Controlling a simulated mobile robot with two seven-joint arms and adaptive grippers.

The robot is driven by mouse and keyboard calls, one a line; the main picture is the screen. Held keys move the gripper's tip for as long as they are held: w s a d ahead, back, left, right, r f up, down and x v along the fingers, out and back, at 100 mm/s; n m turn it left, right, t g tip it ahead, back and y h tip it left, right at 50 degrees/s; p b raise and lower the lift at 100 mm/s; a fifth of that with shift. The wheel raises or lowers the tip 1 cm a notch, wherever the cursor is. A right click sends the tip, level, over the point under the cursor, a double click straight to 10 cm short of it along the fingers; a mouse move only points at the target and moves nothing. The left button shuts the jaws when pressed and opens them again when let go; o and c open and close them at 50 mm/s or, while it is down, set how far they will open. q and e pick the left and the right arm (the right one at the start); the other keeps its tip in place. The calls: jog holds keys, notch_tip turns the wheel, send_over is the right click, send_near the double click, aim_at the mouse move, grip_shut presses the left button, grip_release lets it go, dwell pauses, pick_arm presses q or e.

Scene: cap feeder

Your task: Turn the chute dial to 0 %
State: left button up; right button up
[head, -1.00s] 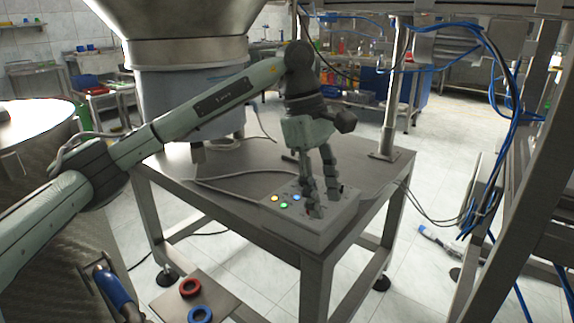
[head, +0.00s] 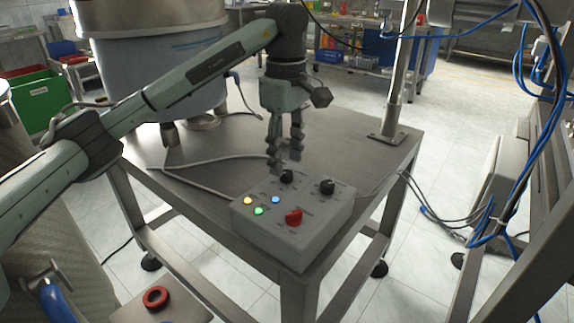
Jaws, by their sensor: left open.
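A grey control box (head: 262,236) sits on the near corner of the steel table. Its top bears two black dials, a left one (head: 287,177) and a right one (head: 327,187), and a red knob (head: 293,217). The labels are too small to read, so I cannot tell which is the chute dial or its setting. My left gripper (head: 285,160) is open and empty, fingers pointing down, just above and behind the left black dial; its fingertips partly overlap that dial in the picture. Whether they touch it is unclear. My right gripper is out of view.
Yellow, blue and green lights (head: 259,211) glow on the box's left side. A grey cable (head: 200,183) runs over the steel table (head: 355,140). A metal post (head: 397,90) stands at its back right, and a large hopper (head: 160,70) at the back left.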

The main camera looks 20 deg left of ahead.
aim_at(286, 176)
pick_arm(q)
jog(key=shift+f, duration=1.35)
grip_shut()
